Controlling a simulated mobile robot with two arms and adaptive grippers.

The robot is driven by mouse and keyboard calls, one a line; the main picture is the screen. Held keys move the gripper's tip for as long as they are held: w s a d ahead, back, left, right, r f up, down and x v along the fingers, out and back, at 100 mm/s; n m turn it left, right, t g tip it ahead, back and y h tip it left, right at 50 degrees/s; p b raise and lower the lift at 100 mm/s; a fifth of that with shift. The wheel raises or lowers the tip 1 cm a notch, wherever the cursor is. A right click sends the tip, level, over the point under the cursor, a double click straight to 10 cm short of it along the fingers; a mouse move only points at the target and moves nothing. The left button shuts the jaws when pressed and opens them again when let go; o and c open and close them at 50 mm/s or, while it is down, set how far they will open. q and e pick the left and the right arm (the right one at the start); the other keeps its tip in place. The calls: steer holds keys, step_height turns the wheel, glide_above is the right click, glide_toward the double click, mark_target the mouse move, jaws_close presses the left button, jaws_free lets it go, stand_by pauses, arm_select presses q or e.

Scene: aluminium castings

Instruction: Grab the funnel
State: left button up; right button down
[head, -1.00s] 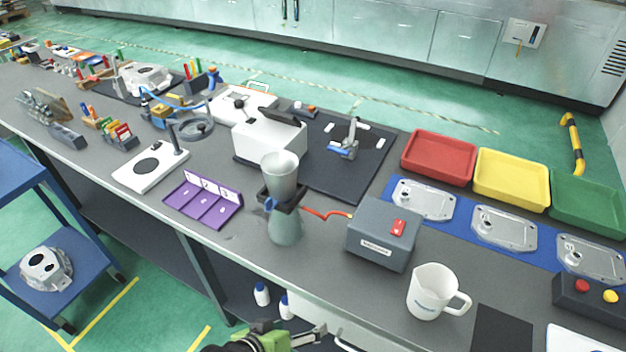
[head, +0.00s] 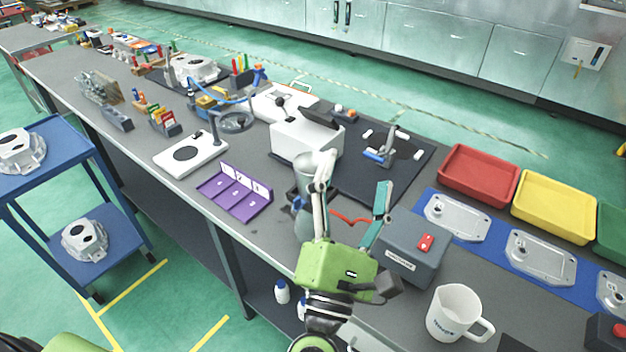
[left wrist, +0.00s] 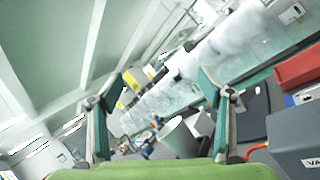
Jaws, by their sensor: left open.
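The funnel (head: 303,174) is a pale grey cup-like cone in a dark holder on the bench, above a grey-green rounded vessel (head: 305,226). My left gripper (head: 356,170), with a green body, is raised in front of it, partly hiding it in the head view. Its two fingers are spread and hold nothing. In the left wrist view the funnel (left wrist: 176,137) shows low between the open fingers (left wrist: 160,82), beyond the green palm. I cannot tell whether a finger touches it. My right gripper is not in view.
A grey box with a red switch (head: 408,250) stands right of the gripper, joined by a red cable. A white mug (head: 455,313) is near the front edge. A purple tray (head: 236,192) lies left. A white machine (head: 305,140) stands behind the funnel.

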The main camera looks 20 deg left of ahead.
arm_select(q)
steer(key=a+f+n+g+y, duration=0.3)
steer(key=a+f+n+y, duration=0.15)
steer(key=n, duration=0.45)
steer(key=n+g+y, duration=0.2)
steer(key=n+g, duration=0.2)
glide_toward(310, 153)
steer(key=w+p, duration=0.1)
steer(key=p, duration=0.2)
steer(key=shift+w+f, duration=0.15)
steer(key=shift+f, duration=0.1)
steer(key=p+x, duration=0.1)
steer(key=x, duration=0.1)
steer(key=p+x, duration=0.2)
steer(key=shift+w+a+r, duration=0.2)
steer(key=shift+w+a, duration=0.05)
steer(key=shift+a, duration=0.15)
steer(key=shift+w+a+f, duration=0.15)
steer(key=shift+w, duration=0.15)
steer(key=shift+c, duration=0.8)
steer(key=c, duration=1.1)
